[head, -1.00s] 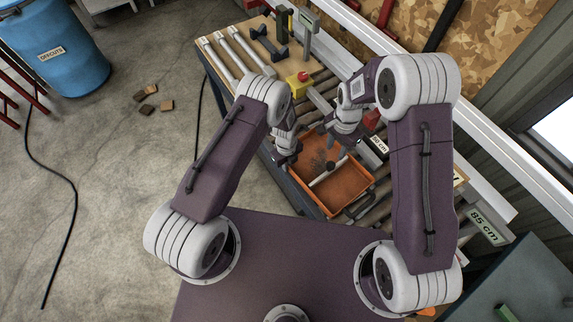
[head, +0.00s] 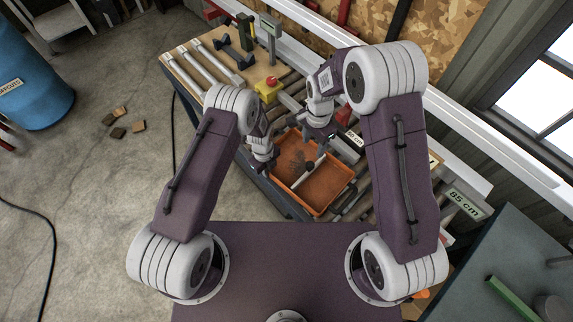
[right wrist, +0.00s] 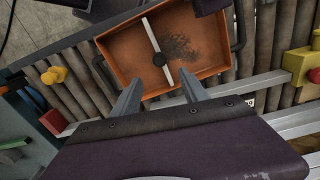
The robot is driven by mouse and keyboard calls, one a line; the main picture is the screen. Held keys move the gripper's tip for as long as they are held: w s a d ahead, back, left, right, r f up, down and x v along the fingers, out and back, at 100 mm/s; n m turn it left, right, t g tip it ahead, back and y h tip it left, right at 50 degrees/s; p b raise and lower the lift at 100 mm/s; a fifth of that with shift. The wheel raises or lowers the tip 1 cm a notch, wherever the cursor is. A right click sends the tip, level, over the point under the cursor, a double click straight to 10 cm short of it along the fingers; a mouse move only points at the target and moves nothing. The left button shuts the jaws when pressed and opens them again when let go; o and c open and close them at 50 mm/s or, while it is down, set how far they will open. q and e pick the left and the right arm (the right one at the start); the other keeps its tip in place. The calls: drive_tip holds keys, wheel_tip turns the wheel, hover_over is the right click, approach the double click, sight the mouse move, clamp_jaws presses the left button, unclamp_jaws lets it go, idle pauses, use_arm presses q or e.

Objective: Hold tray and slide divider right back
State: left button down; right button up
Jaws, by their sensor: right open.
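The orange tray (head: 330,200) lies on the roller conveyor in front of me. It also shows in the right wrist view (right wrist: 120,60). A thin pale divider (right wrist: 150,35) with a dark round knob (right wrist: 159,59) crosses the tray's inside; it shows in the head view too (head: 301,180). Dark grains lie on the tray floor on one side of it.
A yellow box with a red button (head: 271,88) and a wooden board with white bars (head: 212,62) stand beyond the tray. An "85 cm" label (head: 465,203) is on the conveyor's right. Rollers surround the tray. A dark table (head: 500,250) stands at lower right.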

sight(310, 164)
drive_tip(key=shift+m, duration=0.3)
wheel_tip(310, 164, down, 12)
drive_tip(key=shift+r, duration=0.25)
clamp_jaws()
idle(1.3)
